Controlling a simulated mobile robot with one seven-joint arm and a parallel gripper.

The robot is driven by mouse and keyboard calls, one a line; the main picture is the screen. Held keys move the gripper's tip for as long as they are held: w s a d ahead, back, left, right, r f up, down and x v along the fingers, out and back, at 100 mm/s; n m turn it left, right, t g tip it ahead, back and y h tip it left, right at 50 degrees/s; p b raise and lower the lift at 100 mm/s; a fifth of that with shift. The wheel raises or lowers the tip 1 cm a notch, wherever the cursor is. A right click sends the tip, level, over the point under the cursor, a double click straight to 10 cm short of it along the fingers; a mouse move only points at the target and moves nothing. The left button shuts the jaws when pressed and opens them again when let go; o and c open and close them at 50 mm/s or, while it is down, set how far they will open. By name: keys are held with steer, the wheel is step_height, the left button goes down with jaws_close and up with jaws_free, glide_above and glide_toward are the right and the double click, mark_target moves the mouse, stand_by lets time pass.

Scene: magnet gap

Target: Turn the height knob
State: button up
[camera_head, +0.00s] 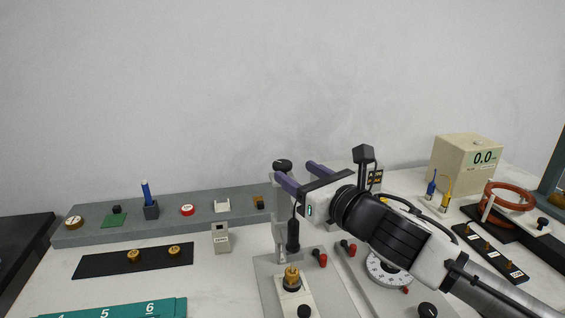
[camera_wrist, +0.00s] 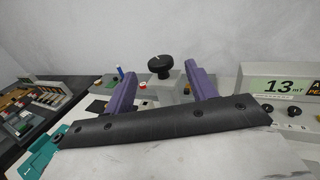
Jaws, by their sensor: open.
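The height knob is a black round knob (camera_head: 283,164) on top of a light grey upright post in the middle of the bench. In the wrist view the knob (camera_wrist: 160,66) shows a white pointer mark and appears between my two purple fingers. My gripper (camera_head: 294,169) is open and empty, with its fingers reaching left near the post's top. The wrist view also shows my gripper (camera_wrist: 159,69) with a wide space between the fingers. Neither finger visibly touches the knob, though the exact depth is hard to tell.
A grey shelf (camera_head: 100,236) with small parts runs along the back left. A beige box reading 0.0 (camera_head: 464,165) and a copper coil (camera_head: 512,196) stand right. A dial plate (camera_head: 388,270) lies under my arm. A meter reading 13 mT (camera_wrist: 285,88) shows in the wrist view.

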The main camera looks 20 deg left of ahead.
mark_target(288, 166)
steer(key=shift+x, duration=3.1)
steer(key=c, duration=1)
steer(key=shift+o, duration=0.2)
steer(key=shift+p, duration=0.3)
